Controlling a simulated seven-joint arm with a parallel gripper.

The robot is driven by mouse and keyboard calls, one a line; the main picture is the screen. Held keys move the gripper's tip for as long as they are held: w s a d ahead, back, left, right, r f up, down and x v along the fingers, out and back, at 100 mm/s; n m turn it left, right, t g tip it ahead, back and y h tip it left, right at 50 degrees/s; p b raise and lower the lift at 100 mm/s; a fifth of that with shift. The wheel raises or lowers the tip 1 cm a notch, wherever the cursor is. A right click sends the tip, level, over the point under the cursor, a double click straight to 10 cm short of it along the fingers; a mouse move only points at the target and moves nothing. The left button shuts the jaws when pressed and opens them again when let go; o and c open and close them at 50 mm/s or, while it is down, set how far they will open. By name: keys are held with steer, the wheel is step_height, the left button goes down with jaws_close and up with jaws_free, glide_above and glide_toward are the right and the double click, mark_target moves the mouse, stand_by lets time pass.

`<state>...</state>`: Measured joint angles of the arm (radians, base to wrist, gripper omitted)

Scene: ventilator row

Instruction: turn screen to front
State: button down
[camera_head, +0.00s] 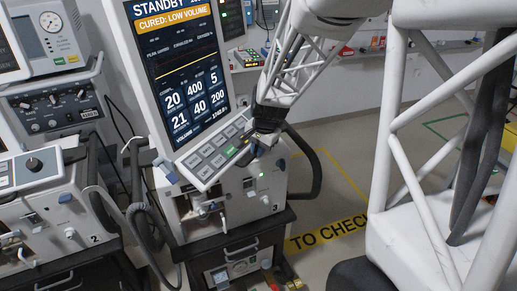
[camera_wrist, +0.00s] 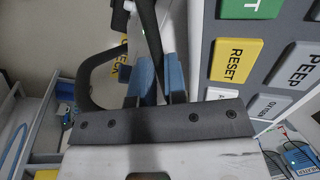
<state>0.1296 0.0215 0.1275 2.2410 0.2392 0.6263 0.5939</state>
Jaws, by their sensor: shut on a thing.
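The ventilator screen (camera_head: 180,70) is a tall panel, lit dark blue with "STANDBY" and an orange "CURED: LOW VOLUME" bar. It is tilted in the picture, its face toward the camera. A keypad (camera_head: 213,152) with grey and green keys joins its lower edge. My gripper (camera_head: 262,143) is at the keypad's right end. The fingers largely hide that part.
The ventilator body (camera_head: 235,207) stands below on a dark cart (camera_head: 235,245). A corrugated hose (camera_head: 308,165) loops at its right; other hoses hang at left. Another ventilator (camera_head: 45,215) marked 2 is close at left. Yellow "TO CHECK" floor marking (camera_head: 325,233) lies to the right.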

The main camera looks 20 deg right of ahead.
mark_target(232, 164)
steer(key=shift+a, duration=0.1)
steer(key=shift+s+a+m, duration=0.75)
steer(key=shift+a+m, duration=0.05)
steer(key=shift+a, duration=0.25)
steer(key=shift+s+a+m+h, duration=0.2)
steer(key=shift+s+a+m, duration=0.15)
steer(key=shift+a+m, duration=0.7)
steer(key=shift+s+a+m+h, duration=0.2)
steer(key=shift+s+a+m, duration=0.35)
steer(key=shift+a, duration=0.85)
steer(key=shift+s+a+m+h, duration=0.2)
steer(key=shift+a+m, duration=0.8)
steer(key=shift+a, duration=0.25)
steer(key=c, duration=1.4)
jaws_free()
steer(key=shift+c, duration=0.2)
steer(key=shift+r, duration=0.15)
